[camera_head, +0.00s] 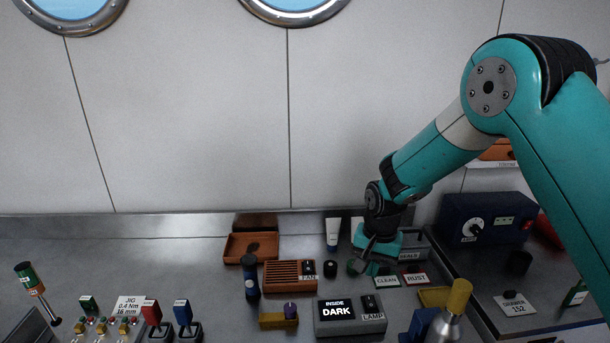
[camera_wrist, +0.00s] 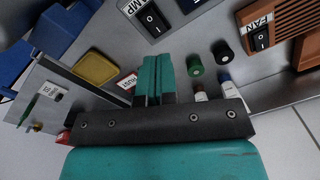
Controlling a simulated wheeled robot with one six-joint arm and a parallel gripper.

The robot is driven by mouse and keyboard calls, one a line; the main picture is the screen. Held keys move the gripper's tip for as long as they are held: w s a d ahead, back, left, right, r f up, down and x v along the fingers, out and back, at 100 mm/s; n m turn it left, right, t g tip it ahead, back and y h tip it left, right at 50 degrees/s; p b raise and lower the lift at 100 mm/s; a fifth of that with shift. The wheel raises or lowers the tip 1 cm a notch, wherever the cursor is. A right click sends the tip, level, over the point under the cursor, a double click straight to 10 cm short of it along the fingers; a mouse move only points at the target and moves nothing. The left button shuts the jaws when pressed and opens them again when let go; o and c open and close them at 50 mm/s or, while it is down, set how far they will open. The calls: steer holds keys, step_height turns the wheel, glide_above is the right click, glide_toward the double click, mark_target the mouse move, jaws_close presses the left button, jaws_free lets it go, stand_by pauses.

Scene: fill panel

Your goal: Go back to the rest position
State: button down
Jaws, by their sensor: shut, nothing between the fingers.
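My gripper (camera_head: 364,266) is at the right of the middle of the bench, reaching down close over its back part, beside the labels CLEAN (camera_head: 387,281) and RUST (camera_head: 415,280). In the wrist view its teal fingers (camera_wrist: 155,72) are together with nothing between them. A green-topped cap (camera_wrist: 194,71) and a black cap (camera_wrist: 222,51) stand just right of the fingers in that view. The black cap also shows in the head view (camera_head: 330,268). No marked rest position shows.
The FAN box (camera_head: 290,275) and the LAMP box (camera_head: 350,315) with its DARK display are left and in front of my gripper. A dark blue panel box (camera_head: 487,218) stands at right. A white tube (camera_head: 333,232) stands behind.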

steer(key=s+a+r+n+y+b, duration=0.25)
steer(key=s+r+n, duration=0.35)
steer(key=s+r, duration=0.65)
steer(key=s+r+n+b, duration=0.1)
steer(key=s+n, duration=0.2)
steer(key=s, duration=0.5)
steer(key=s+a+r+n+y+b, duration=0.1)
steer(key=s+n+b, duration=0.1)
steer(key=s, duration=0.7)
steer(key=shift+s+r+n, duration=0.15)
steer(key=shift+r+n, duration=0.05)
steer(key=shift+n, duration=0.4)
steer(key=w+d+f+m+h+b, duration=0.1)
steer(key=w+f+m, duration=0.2)
steer(key=w+m, duration=0.5)
steer(key=w+d+f+m+h+b, duration=0.1)
steer(key=w+f+m+b, duration=0.1)
steer(key=w+m, duration=0.6)
steer(key=w+d+f+m+h+b, duration=0.1)
steer(key=w+d+f+m+h, duration=0.1)
steer(key=w+f+m, duration=0.3)
steer(key=shift+w+m+b, duration=0.35)
steer(key=shift+w+m, duration=1.75)
steer(key=shift+w, duration=2.95)
